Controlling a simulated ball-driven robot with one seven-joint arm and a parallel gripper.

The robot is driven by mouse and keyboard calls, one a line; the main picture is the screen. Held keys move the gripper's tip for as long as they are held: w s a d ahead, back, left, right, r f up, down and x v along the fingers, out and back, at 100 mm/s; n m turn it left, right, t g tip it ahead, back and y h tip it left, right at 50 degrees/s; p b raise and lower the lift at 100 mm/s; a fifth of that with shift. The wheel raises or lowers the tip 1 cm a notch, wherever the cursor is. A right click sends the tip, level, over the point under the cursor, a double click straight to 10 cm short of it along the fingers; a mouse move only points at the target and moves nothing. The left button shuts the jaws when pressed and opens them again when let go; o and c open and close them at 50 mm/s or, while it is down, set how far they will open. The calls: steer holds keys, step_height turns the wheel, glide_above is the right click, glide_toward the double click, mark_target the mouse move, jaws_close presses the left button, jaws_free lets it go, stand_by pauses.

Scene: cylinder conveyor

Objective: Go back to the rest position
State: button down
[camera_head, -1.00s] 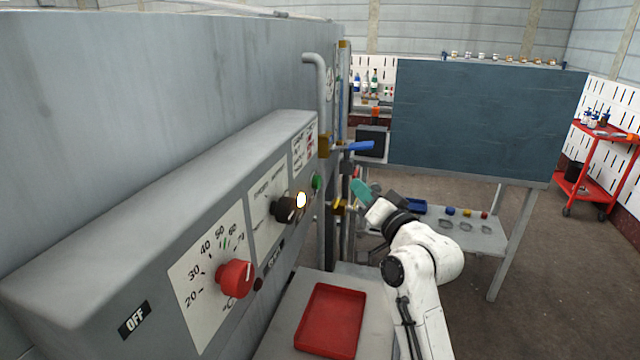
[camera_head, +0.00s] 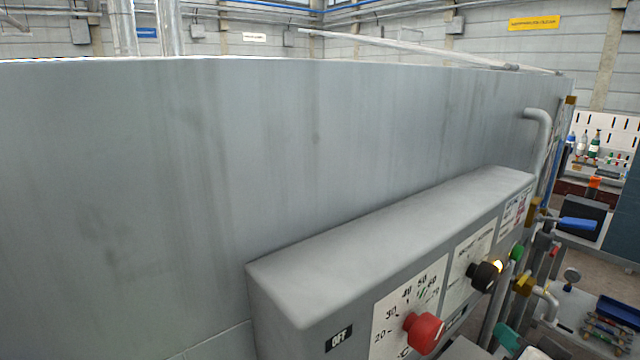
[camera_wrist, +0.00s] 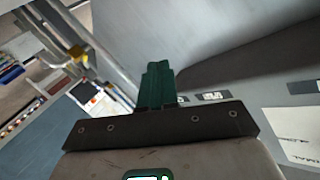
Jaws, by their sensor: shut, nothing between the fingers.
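My gripper (camera_wrist: 158,68) shows in the wrist view with its green fingers together and nothing between them. In the head view only a bit of green at the bottom right edge, below the control panel, looks like my gripper (camera_head: 507,338). The rest of my arm is mostly out of that view. The fingers appear apart from the grey machine's panel, though the exact gap cannot be told.
The large grey machine (camera_head: 180,180) fills much of the head view. Its control box (camera_head: 400,235) juts out with a red knob (camera_head: 424,332) and a black knob (camera_head: 484,275). A blue-handled valve (camera_head: 577,224) and pipes stand at the right.

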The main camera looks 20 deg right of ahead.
steer(key=s+a+f+n+g+y, duration=0.1)
steer(key=s+a+f+n+g, duration=0.1)
steer(key=a+f, duration=0.4)
steer(key=s+a+f+n+g+y, duration=0.2)
steer(key=s+a+f+g, duration=0.2)
steer(key=s+a+f, duration=0.2)
steer(key=s+a+f+n+g+y, duration=0.1)
steer(key=s+a+f+n+g, duration=0.1)
steer(key=s+a+f+g, duration=0.2)
steer(key=shift+s+a+f+n, duration=0.15)
steer(key=shift+s+a+f, duration=0.2)
steer(key=shift+f, duration=0.3)
steer(key=shift+s+a+f+n, duration=0.1)
steer(key=shift+s+a+f, duration=0.15)
steer(key=shift+s+f, duration=0.3)
steer(key=shift+s+a+f+n, duration=0.15)
steer(key=shift+s+a+f, duration=0.2)
steer(key=shift+f, duration=0.35)
steer(key=s+g, duration=0.1)
steer(key=s, duration=0.1)
steer(key=s+f+n+g, duration=0.1)
steer(key=s, duration=0.2)
steer(key=s+a+f+n+g, duration=0.1)
steer(key=s, duration=0.1)
steer(key=shift+s+f, duration=0.1)
steer(key=shift+s, duration=0.05)
steer(key=shift+s+f+g, duration=0.1)
steer(key=shift+s+g, duration=0.2)
steer(key=shift+s, duration=0.15)
